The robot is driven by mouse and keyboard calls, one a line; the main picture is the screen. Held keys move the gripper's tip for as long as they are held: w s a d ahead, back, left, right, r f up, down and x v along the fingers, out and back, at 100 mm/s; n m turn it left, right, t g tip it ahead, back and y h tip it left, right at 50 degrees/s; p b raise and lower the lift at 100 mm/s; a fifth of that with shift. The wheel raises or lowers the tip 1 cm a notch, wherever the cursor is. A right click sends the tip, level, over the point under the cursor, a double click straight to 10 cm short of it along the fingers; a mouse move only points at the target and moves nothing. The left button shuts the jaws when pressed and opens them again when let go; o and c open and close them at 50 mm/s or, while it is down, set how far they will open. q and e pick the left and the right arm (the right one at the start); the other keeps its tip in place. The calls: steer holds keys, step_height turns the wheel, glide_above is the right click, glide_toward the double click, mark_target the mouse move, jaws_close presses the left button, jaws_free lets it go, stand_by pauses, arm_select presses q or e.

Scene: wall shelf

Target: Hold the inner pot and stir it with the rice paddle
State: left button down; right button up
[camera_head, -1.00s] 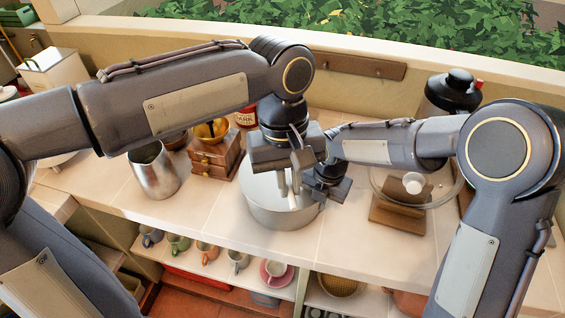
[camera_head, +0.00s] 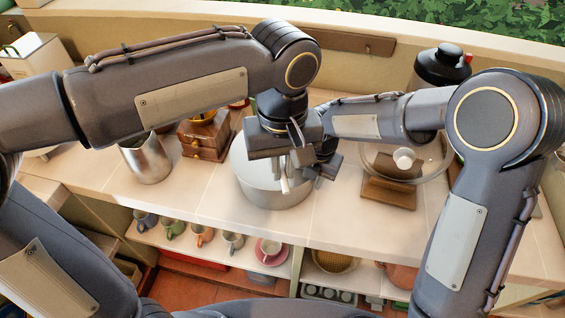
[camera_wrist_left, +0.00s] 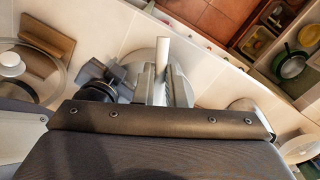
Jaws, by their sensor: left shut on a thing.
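The inner pot (camera_head: 268,192) is a round grey metal pot standing on the counter in the head view, its opening largely covered by my grippers. In the left wrist view part of it (camera_wrist_left: 143,56) shows behind the fingers. My left gripper (camera_head: 287,172) is over the pot, shut on the pale rice paddle (camera_wrist_left: 162,53). Only a narrow piece of the paddle (camera_head: 284,186) shows in the head view; whether its tip touches the pot's inside is hidden. My right gripper (camera_head: 320,170) is at the pot's right rim; its fingers are too hidden to tell their opening.
A metal jug (camera_head: 147,160) and a wooden grinder (camera_head: 205,138) stand left of the pot. A glass lid (camera_head: 405,160) on a wooden stand (camera_head: 388,193) is to the right, with a black-topped jar (camera_head: 442,65) behind. The front counter (camera_head: 335,225) is clear; mugs sit below.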

step_height(320, 180, up, 12)
steer(key=shift+s+d, duration=0.2)
steer(key=shift+d, duration=0.25)
